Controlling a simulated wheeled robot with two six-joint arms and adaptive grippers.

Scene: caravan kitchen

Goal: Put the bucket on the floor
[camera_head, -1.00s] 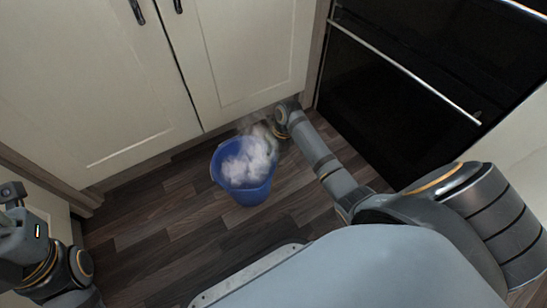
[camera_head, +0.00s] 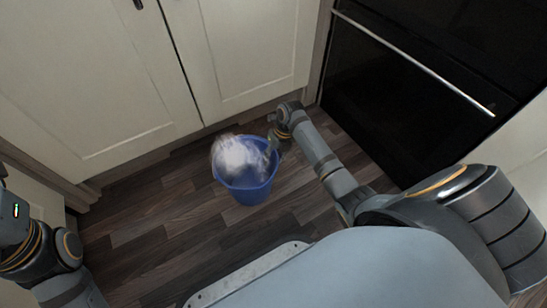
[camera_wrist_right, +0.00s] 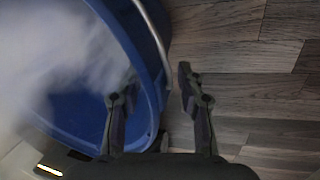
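The blue bucket (camera_head: 245,190) is upright on the dark wood floor (camera_head: 165,215), in front of the cabinet doors. White steam or foam hides its inside. My right gripper (camera_head: 272,145) is at the bucket's back right rim. In the right wrist view its fingers (camera_wrist_right: 155,95) are apart, one over the inside of the blue bucket (camera_wrist_right: 147,60) and one outside. The rim runs between them with a visible gap, and the pale handle lies along the rim. Of my left arm only the wrist shows at the left edge; its fingers are out of frame.
Cream cabinet doors (camera_head: 100,90) stand close behind the bucket. A black oven (camera_head: 390,100) with a long metal handle is at the right. Bare floor lies left of and in front of the bucket.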

